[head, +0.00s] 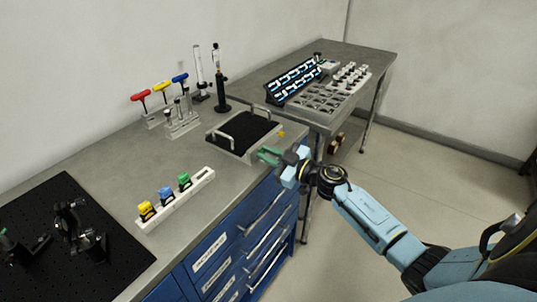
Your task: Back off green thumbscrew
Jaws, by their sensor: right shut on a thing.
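My right gripper (283,157) is shut on a green handle-like piece (268,154), beside the front right of the black-topped tray. The fingers hide part of this piece, and I cannot tell its full shape. A small green part (3,232) shows at the left picture edge, on a dark mount on the black breadboard (60,190); it is too small and cut off to tell if it is a thumbscrew. A green-topped piece (184,180) sits in a pale rail. My left gripper is not in view.
The pale rail (207,176) also holds yellow and blue pieces. Red (140,95), yellow and blue T-handles stand in a rack at the back. The black-topped tray (236,150) has metal handles. A side table (375,62) carries a vial tray. Blue drawers (210,270) are below the bench.

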